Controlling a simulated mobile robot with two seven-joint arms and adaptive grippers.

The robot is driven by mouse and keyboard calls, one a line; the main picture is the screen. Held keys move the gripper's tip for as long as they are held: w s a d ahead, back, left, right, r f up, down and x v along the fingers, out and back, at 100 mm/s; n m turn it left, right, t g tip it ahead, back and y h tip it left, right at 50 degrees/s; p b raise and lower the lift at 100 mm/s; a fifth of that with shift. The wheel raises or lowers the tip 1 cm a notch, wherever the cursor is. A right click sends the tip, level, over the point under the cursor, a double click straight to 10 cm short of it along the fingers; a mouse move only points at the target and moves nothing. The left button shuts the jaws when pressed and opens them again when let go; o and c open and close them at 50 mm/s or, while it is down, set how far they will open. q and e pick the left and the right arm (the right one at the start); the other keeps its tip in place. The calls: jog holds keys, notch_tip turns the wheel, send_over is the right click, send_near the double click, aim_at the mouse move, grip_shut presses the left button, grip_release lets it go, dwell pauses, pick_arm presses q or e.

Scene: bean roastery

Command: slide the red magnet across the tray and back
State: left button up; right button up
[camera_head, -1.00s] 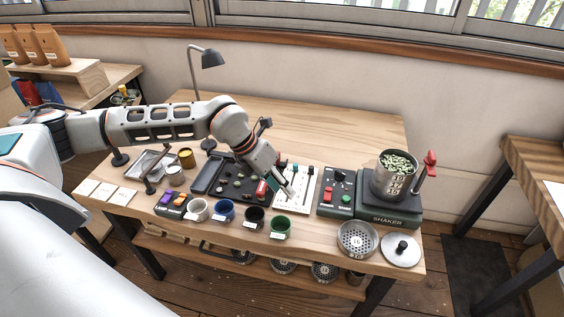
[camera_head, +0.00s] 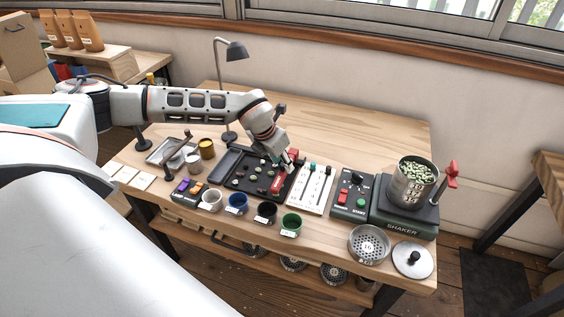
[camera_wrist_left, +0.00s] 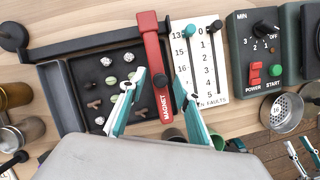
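My left gripper (camera_wrist_left: 161,80) is open over the magnet, one teal-and-white finger on each side, with gaps visible between. Whether either finger touches it is unclear. My right gripper (camera_wrist_left: 297,141) shows small at the lower right of the wrist view, fingers apart, and is outside the head view.
A white slider board (camera_head: 312,190) stands close right of the tray, then a control box (camera_head: 352,195) and the shaker (camera_head: 404,217). Several cups, including a green one (camera_head: 291,223), line the front. A lamp (camera_head: 235,50) stands behind. The table's back is clear.

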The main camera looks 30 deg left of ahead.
pick_arm(q)
jog(key=shift+f, duration=0.1)
grip_shut()
jog(key=s+a, duration=0.1)
jog(key=a, duration=0.5)
jog(key=s+a, duration=0.2)
jog(key=a, duration=0.5)
jog(key=s+a, duration=0.1)
jog(key=a, duration=0.5)
jog(key=shift+s+a, duration=0.35)
jog(key=shift+a, duration=0.05)
jog(key=shift+s+a, duration=0.1)
jog(key=shift+a, duration=0.7)
grip_release()
jog(key=shift+s, duration=0.1)
jog(key=v, duration=1.2)
